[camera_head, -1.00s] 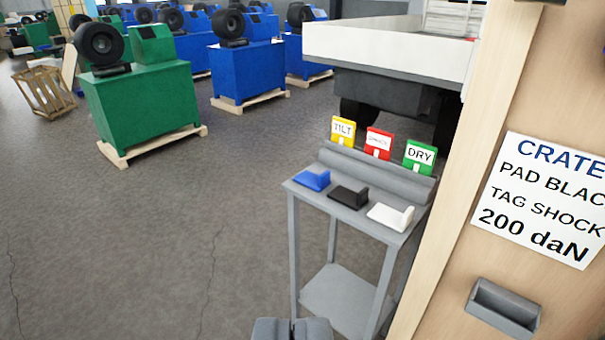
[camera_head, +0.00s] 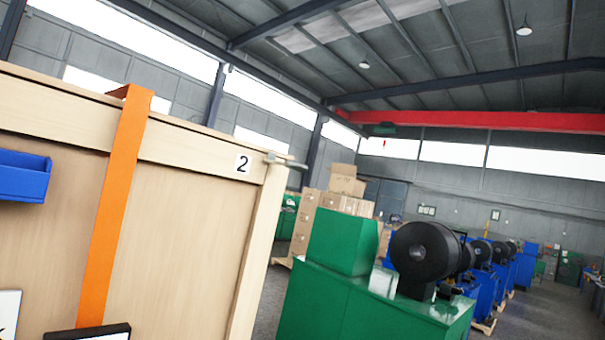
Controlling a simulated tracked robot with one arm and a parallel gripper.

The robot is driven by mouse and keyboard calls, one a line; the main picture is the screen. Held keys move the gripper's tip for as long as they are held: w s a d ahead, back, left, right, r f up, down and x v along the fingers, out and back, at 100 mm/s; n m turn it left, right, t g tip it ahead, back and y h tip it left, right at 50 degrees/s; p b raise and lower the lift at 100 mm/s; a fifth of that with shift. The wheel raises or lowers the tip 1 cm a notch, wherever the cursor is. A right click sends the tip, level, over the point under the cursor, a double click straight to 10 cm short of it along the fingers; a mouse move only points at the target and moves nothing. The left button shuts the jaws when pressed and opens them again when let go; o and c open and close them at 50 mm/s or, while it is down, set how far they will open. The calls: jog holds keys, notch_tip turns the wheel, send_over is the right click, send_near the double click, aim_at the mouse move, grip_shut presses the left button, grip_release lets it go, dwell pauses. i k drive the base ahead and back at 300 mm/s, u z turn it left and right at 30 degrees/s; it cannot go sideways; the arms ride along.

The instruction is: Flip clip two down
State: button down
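The clip two (camera_head: 284,161) is a small grey metal piece at the upper right corner of the wooden crate (camera_head: 185,225), next to a white label with a black 2 (camera_head: 243,164). It sticks out to the right past the crate's edge, roughly level. My gripper is not in this view.
An orange strap (camera_head: 115,200) runs down the crate's face. A blue bin (camera_head: 22,176) hangs at the left edge, and a black-framed object (camera_head: 92,332) shows at the bottom. A green machine with a black drum (camera_head: 425,255) stands to the right, with several blue machines beyond.

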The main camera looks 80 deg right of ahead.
aim_at(283, 164)
jog(key=z, duration=1.75)
jog(key=k, duration=0.9)
jog(key=z, duration=0.1)
jog(key=i, duration=0.85)
jog(key=u, duration=0.5)
